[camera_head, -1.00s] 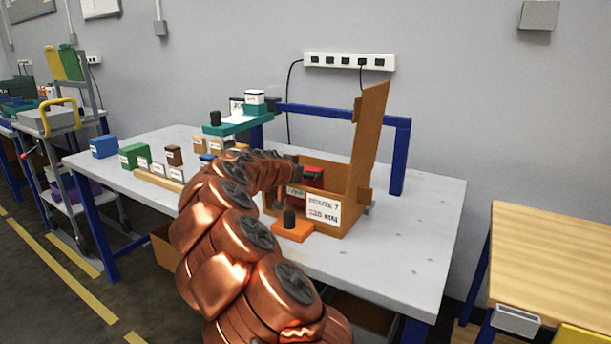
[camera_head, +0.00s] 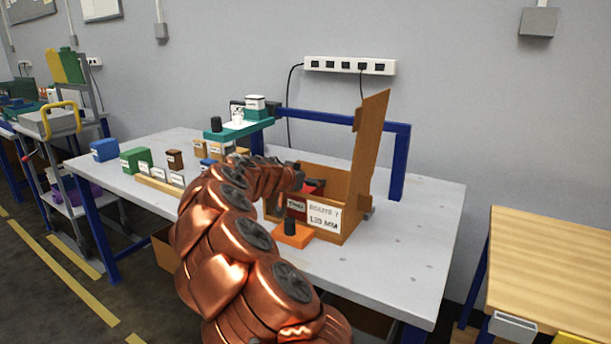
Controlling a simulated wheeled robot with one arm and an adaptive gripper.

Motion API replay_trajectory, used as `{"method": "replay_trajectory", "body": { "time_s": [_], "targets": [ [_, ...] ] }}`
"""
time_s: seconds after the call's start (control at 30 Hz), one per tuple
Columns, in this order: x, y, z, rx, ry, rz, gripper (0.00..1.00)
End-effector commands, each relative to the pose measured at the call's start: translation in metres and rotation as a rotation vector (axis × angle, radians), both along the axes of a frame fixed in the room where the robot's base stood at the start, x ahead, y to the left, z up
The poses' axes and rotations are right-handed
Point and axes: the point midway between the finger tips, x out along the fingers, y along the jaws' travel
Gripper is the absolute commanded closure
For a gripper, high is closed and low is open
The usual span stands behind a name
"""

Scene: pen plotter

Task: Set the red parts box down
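The red parts box (camera_head: 314,187) shows at the left inside of an open wooden box (camera_head: 336,174), partly hidden behind my gripper and the wooden wall. A dark red labelled face (camera_head: 297,205) shows lower down at the wooden box's front; I cannot tell whether it belongs to the same parts box. My gripper (camera_head: 296,181) is dark and small at the end of my copper arm, close to the red parts box. Its fingers are mostly hidden, so I cannot tell whether they are open or shut, or touching the box.
The wooden box's tall lid (camera_head: 369,140) stands up at its right. An orange block with a black knob (camera_head: 291,232) lies in front. Green (camera_head: 134,158) and blue (camera_head: 104,149) boxes stand left. A teal platform (camera_head: 238,128) is behind. The table's right part (camera_head: 420,220) is clear.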

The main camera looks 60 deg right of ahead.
Motion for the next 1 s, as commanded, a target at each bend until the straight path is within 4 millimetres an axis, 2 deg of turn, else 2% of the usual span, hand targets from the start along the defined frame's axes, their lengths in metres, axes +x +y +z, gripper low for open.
{"method": "replay_trajectory", "body": {
  "time_s": [0.03,0.4,0.6,0.8,1.0],
  "targets": [
    [0.002,0.01,0.005,-0.005,0.0,0.004,0.03],
    [0.002,0.069,0.035,-0.013,-0.006,0.012,0.03],
    [0.001,0.095,0.046,-0.012,-0.005,0.012,0.03],
    [-0.001,0.108,0.051,-0.011,-0.005,0.009,0.03],
    [-0.001,0.11,0.052,-0.011,-0.005,0.009,0.03]
  ]
}}
